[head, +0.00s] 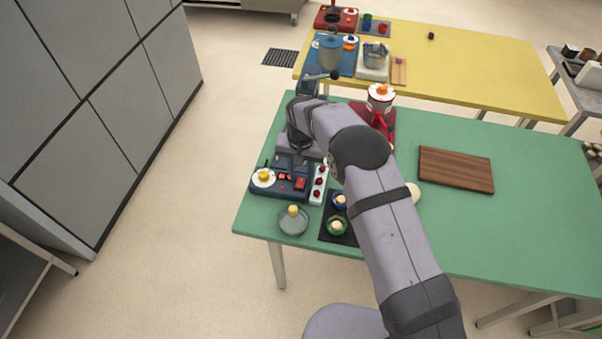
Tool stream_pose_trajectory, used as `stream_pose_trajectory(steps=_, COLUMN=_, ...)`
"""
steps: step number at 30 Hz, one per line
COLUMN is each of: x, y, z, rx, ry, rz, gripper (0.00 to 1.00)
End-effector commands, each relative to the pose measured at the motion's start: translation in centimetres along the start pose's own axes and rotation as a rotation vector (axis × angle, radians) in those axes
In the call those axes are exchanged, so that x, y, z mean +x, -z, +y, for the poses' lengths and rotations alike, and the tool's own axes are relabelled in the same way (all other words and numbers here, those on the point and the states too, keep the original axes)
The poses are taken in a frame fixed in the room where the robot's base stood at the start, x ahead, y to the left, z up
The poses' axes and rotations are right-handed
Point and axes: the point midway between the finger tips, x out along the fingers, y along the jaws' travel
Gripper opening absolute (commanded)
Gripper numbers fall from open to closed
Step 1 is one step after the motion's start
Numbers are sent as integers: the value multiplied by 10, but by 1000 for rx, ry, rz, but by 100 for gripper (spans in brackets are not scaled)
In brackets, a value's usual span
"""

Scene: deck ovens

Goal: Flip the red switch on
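A dark blue control box (280,193) sits at the left front of the green table. It carries a red switch (300,183) at its right end, small lit orange-red parts in the middle and a white dial (264,177) with a yellow knob. I cannot tell the switch's position. Next to the box stands a white strip (318,195) with red round buttons or switches. My gripper (293,164) is just behind and above the box, apart from the red switch in the picture. Its fingers are small and partly hidden, so I cannot tell whether they are open.
A glass-like lid (293,221) and a dark tray (338,234) with small knobbed pots lie in front. A red-based machine (380,98) and a wooden board (455,168) are farther back and right. The green table (530,215) is clear at right. A yellow table (480,68) stands behind.

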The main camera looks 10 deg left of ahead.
Motion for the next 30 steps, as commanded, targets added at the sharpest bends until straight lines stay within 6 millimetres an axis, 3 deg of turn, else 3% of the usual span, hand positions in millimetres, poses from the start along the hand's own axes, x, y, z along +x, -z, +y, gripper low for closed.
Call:
stream_pose_trajectory(steps=14, x=-7, y=0, z=-1, rx=0, ry=1, rz=1, gripper=38)
stream_pose_trajectory(steps=30, x=-69, y=0, z=0, rx=0, ry=1, rz=0, gripper=38)
